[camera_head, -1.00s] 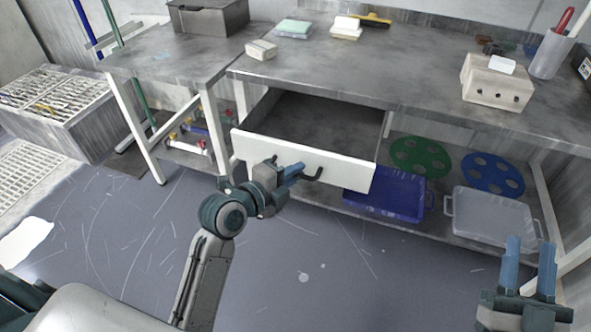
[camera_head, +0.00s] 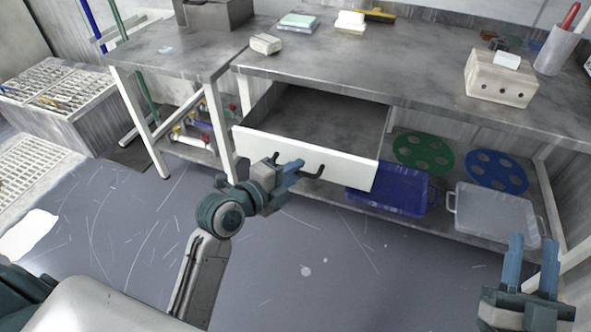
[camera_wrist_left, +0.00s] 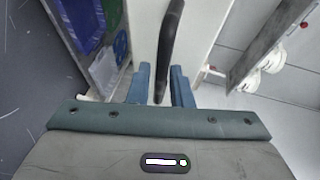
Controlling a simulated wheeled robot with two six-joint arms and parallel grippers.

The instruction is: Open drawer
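The drawer (camera_head: 313,155) under the long grey bench is pulled out, with its grey inside showing and no objects visible in it. Its white front panel also shows in the left wrist view (camera_wrist_left: 203,30). The black bar handle (camera_head: 315,174) is on that front. In the left wrist view the handle (camera_wrist_left: 170,35) runs between my left gripper's two blue fingers (camera_wrist_left: 162,85), which are close on either side of it. In the head view my left gripper (camera_head: 290,171) is at the handle and partly hides it. My right gripper (camera_head: 532,266) is open and empty at the lower right.
A blue bin (camera_head: 388,188), a clear tray (camera_head: 492,213), a green disc (camera_head: 422,152) and a blue disc (camera_head: 496,171) sit on the shelf below the bench (camera_head: 420,75). A side table (camera_head: 180,50) stands left. The floor (camera_head: 310,265) in front is clear.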

